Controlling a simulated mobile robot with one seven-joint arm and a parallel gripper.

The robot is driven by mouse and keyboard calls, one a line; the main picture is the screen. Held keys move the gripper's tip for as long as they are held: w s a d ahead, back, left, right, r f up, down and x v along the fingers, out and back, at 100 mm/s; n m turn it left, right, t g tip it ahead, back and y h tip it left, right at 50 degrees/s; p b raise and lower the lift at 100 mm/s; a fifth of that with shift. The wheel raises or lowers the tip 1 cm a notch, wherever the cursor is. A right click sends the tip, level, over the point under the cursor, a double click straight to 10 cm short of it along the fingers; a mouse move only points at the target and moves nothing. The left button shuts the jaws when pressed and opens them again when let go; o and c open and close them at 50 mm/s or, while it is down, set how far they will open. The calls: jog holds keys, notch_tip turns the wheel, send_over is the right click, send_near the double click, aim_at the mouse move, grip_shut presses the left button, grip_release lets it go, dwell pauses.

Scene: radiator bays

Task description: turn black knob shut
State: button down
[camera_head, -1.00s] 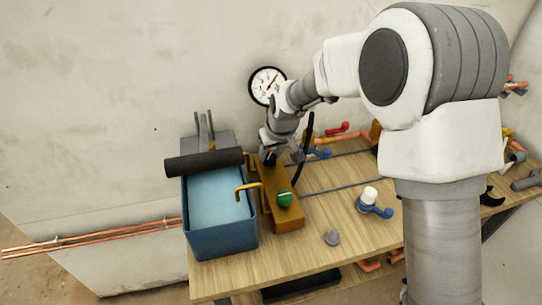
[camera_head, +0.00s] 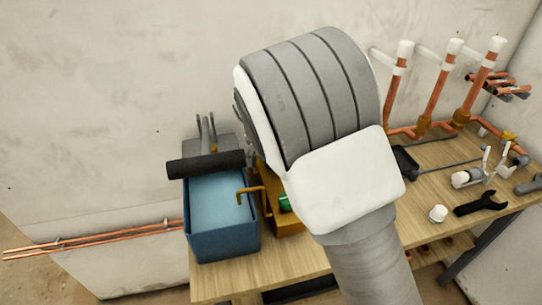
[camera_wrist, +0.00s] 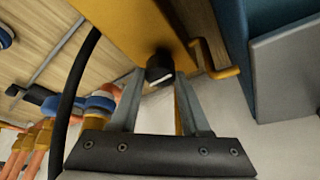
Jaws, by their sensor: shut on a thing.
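The black knob (camera_wrist: 157,66) sits on a yellow-brown block (camera_wrist: 125,25) in the wrist view, with a pale mark on its face. My gripper (camera_wrist: 160,77) has its two grey fingers on either side of the knob and is shut on it. In the head view, part of the same block (camera_head: 291,223) shows with a green knob (camera_head: 285,203) on it. My arm hides the black knob and my gripper there.
A blue tank (camera_head: 222,251) of pale blue liquid stands left of the block, with a yellow bent spout (camera_head: 249,190) between them. In the wrist view, a black cable (camera_wrist: 73,95) curves left of my fingers. A black wrench (camera_head: 481,203) lies on the right of the wooden bench (camera_head: 215,289).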

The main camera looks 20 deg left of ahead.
jog(key=shift+m, duration=0.5)
jog(key=shift+h, duration=0.3)
jog(key=shift+c, duration=1.9)
grip_release()
jog(key=p+v, duration=0.2)
jog(key=v, duration=1.5)
jog(key=shift+r, duration=0.2)
jog(key=shift+d, duration=0.1)
